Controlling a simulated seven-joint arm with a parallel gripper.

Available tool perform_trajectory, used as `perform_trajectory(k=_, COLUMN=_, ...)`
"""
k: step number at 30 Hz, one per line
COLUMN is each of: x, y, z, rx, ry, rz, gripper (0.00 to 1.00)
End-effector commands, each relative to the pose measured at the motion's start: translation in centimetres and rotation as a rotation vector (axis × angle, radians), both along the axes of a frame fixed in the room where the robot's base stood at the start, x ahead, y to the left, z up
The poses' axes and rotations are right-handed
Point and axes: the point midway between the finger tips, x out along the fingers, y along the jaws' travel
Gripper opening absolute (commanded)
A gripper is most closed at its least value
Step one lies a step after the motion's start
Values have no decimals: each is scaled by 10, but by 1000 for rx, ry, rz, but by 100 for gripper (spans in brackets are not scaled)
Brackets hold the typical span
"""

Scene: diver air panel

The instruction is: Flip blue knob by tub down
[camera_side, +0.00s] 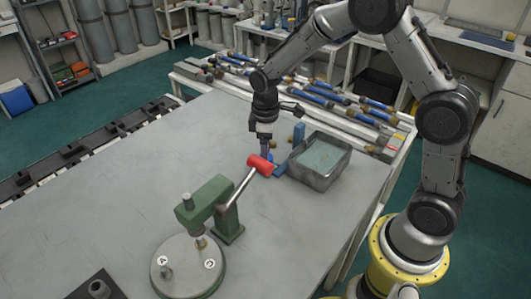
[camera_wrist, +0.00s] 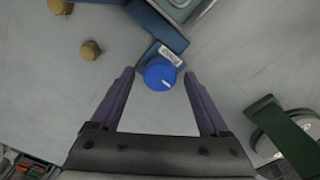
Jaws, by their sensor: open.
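The blue knob (camera_wrist: 160,74) shows in the wrist view, with a pale pointer mark and a small white label beside it on a blue block (camera_wrist: 157,52). The grey tub (camera_side: 319,160) stands on the table at centre right in the side view; its corner (camera_wrist: 180,12) shows at the top of the wrist view. My gripper (camera_wrist: 158,82) is open, its two purple fingers on either side of the knob and apart from it. In the side view my gripper (camera_side: 265,150) points down just left of the tub, behind the red handle, and the knob is hidden there.
A green press (camera_side: 212,196) with a red handle (camera_side: 260,165) and a round marked plate (camera_side: 188,266) stands at the front, close to my gripper. Blue tubes (camera_side: 322,92) lie along the back. Two brass fittings (camera_wrist: 90,50) lie to the left in the wrist view. The table's left side is clear.

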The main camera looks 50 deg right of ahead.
Motion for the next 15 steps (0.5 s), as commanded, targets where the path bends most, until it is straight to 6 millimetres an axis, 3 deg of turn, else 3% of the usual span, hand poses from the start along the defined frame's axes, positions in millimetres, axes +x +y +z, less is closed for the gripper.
perform_trajectory(k=8, x=1, y=0, z=12, rx=0, ry=-2, rz=-1, gripper=79)
perform_trajectory(k=15, x=1, y=0, z=60, rx=0, ry=-6, rz=-1, gripper=79)
